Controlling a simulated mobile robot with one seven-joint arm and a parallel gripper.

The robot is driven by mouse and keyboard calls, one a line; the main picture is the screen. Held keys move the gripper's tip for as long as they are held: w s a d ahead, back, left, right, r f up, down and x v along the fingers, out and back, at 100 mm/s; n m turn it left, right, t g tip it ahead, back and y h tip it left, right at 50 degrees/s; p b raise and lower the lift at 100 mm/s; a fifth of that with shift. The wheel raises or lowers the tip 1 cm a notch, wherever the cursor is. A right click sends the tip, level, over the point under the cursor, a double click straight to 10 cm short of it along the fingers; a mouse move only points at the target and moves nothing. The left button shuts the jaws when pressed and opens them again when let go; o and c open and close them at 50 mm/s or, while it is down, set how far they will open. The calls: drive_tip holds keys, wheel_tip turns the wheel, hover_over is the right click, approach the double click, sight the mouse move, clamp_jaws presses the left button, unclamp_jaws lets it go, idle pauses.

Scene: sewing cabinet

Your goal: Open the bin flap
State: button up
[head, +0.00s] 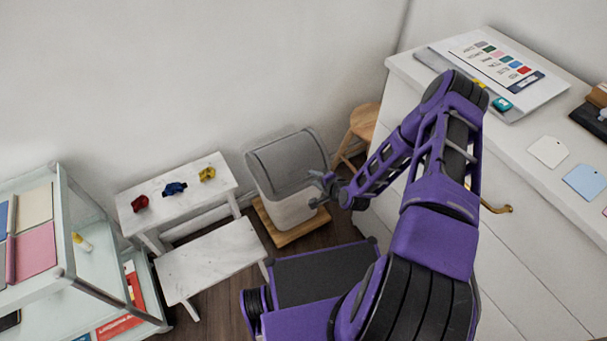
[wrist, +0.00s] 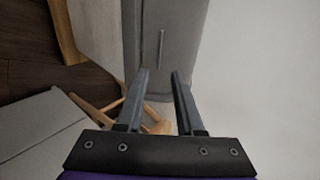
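The bin has a white body (head: 290,208) and a rounded grey lid with a flap (head: 285,163), and it stands by the back wall in the head view. The flap looks closed. In the wrist view the grey flap (wrist: 145,35) lies ahead of the fingers, with a thin pale upright bar, perhaps its handle (wrist: 161,48), in line with the gap between them. My gripper (head: 316,190) is at the bin's right side; it also shows in the wrist view (wrist: 159,75). Its fingers are apart with nothing between them. I cannot tell whether they touch the bin.
The bin stands on a wooden base (head: 262,217). A wooden stool (head: 364,122) is behind my arm, close to the bin. A white bench (head: 210,262) and a small table (head: 180,208) with toy-like pieces are left. A white cabinet (head: 480,160) is right.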

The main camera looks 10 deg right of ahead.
sight(301, 172)
drive_tip(key=b+x, duration=0.1)
drive_tip(key=x, duration=0.9)
drive_tip(key=shift+w+b, duration=0.1)
drive_tip(key=shift+b, duration=0.25)
clamp_jaws()
idle(0.8)
